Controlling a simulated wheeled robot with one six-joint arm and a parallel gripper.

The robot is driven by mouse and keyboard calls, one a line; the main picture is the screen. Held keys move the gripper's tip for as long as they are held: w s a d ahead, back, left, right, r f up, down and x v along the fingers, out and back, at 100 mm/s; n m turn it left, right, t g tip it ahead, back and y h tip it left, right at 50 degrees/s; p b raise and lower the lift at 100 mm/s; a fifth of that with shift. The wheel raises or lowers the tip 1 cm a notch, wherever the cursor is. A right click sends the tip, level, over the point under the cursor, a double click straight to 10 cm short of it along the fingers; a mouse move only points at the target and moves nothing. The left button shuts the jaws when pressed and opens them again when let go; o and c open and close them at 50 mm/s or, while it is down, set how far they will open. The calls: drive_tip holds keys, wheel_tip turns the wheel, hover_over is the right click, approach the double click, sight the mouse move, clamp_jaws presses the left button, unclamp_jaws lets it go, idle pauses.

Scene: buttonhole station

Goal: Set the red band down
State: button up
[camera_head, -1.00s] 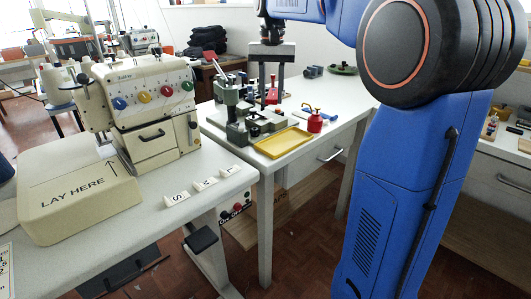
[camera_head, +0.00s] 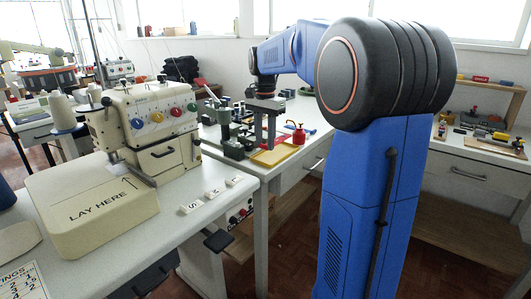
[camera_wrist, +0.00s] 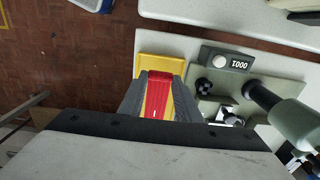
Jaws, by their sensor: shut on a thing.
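The red band (camera_wrist: 159,98) is between the two fingers of my gripper (camera_wrist: 158,100) in the wrist view, and my gripper is shut on it. The yellow tray (camera_wrist: 155,65) shows behind the band and around its far end. I cannot tell whether the band touches the tray. In the head view my gripper (camera_head: 264,145) points down, over or just beside the yellow tray (camera_head: 277,156) at the front of the back table.
A red oil can (camera_head: 298,135) stands just right of the tray. The green-grey press (camera_head: 228,128) stands close on its left. The cream sewing machine (camera_head: 152,118) and a cream block marked LAY HERE (camera_head: 90,200) are on the nearer table.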

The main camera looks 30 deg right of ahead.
sight(265, 160)
drive_tip(key=shift+f, duration=2.2)
drive_tip(key=shift+f, duration=0.15)
drive_tip(key=o, duration=0.8)
wheel_tip(265, 160, up, 12)
drive_tip(key=shift+r, duration=0.15)
drive_tip(key=s+a+f+n+t, duration=0.1)
drive_tip(key=s+a+f+n, duration=0.3)
drive_tip(key=s, duration=0.6)
drive_tip(key=s+a+f+n+t, duration=0.2)
drive_tip(key=s+a+f+n, duration=0.3)
drive_tip(key=s+f, duration=0.4)
drive_tip(key=s+a+f+n+t, duration=0.1)
drive_tip(key=s+a+f+n, duration=0.4)
drive_tip(key=s, duration=0.6)
drive_tip(key=shift+s+a+f+t, duration=0.1)
drive_tip(key=shift+a+f+t, duration=0.3)
drive_tip(key=shift+a+f, duration=0.6)
